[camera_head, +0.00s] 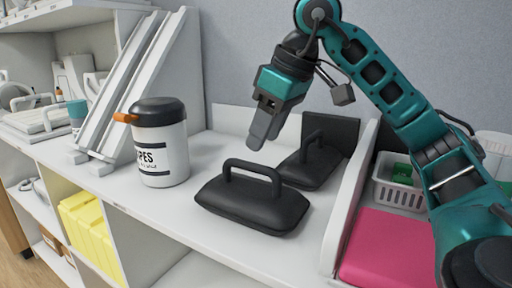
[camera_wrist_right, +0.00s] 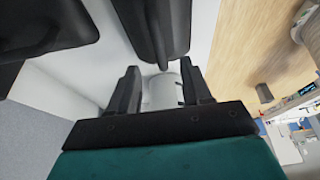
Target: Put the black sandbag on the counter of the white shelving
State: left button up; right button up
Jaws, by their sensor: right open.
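A black sandbag (camera_head: 252,205) with an arched handle lies on the counter (camera_head: 205,150) of the white shelving. A second black sandbag (camera_head: 312,165) with a handle lies behind it to the right, by a low divider. My right gripper (camera_head: 262,135) is above the front sandbag, apart from its handle, and empty. In the right wrist view the two fingers (camera_wrist_right: 159,72) stand apart. Dark shapes show at the top of that view, probably the sandbags (camera_wrist_right: 155,25). My left gripper is in neither view.
A white canister with a black lid (camera_head: 160,145) stands left of the front sandbag, with slanted white panels (camera_head: 125,85) behind it. Right of the divider (camera_head: 350,200) are a pink pad (camera_head: 388,248) and a white basket (camera_head: 400,185). Yellow bins (camera_head: 90,228) sit below the counter.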

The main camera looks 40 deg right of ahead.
jog(key=p+v, duration=0.1)
jog(key=v, duration=0.3)
dwell(0.6)
